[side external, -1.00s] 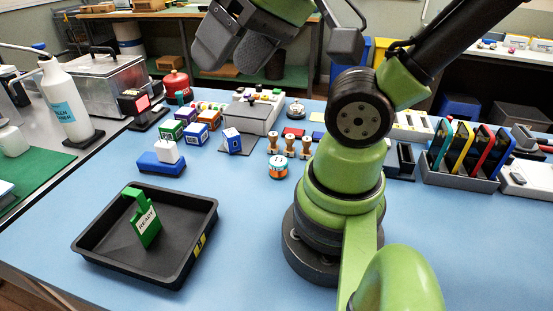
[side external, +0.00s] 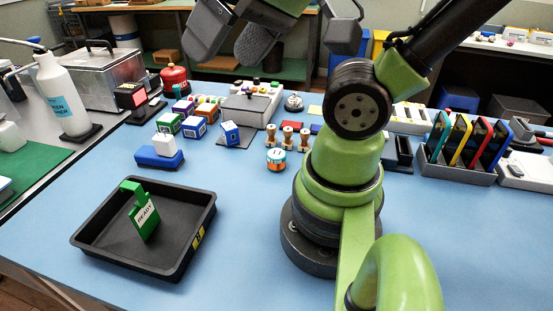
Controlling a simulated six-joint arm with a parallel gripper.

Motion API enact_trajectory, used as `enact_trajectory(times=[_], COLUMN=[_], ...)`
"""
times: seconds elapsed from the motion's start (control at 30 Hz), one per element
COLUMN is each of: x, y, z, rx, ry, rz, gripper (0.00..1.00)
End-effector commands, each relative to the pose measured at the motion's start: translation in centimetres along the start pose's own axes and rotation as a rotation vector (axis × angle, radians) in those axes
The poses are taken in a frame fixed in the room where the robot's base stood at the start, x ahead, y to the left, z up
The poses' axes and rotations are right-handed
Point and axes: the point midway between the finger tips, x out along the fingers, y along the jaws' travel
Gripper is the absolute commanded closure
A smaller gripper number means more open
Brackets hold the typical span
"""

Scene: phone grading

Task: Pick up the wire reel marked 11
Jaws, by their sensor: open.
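The wire reel marked 11 (side external: 276,160) stands on the blue table, left of my arm's base. It is small and round, with a white top bearing the number and an orange and teal side. My gripper (side external: 228,48) is high at the top of the view, well above and behind the reel in the picture. Its two dark fingers are apart and hold nothing. Nothing hides the reel.
Wooden stamps (side external: 288,136) stand just behind the reel. Several small boxes (side external: 195,128) stand to its left. A black tray (side external: 90,243) holds a green READY tag (side external: 145,217). A rack of coloured phones (side external: 465,172) stands right. The table in front of the reel is clear.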

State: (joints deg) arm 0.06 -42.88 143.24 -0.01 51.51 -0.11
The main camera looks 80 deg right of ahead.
Motion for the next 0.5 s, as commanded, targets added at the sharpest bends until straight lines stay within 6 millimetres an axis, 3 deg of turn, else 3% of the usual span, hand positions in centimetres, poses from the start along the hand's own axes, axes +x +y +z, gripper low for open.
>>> enact_trajectory(times=[0.13, 0.23, 0.37, 0.5], x=[1.1, 2.9, 5.8, 8.4], y=[1.1, 3.2, 7.6, 13.1], z=[-0.9, -2.1, -3.4, -3.2], rx=[-0.026, -0.077, -0.169, -0.268], ry=[-0.02, -0.063, -0.165, -0.305], rz=[0.061, 0.149, 0.264, 0.331], gripper=[0.21, 0.21, 0.21, 0.21])
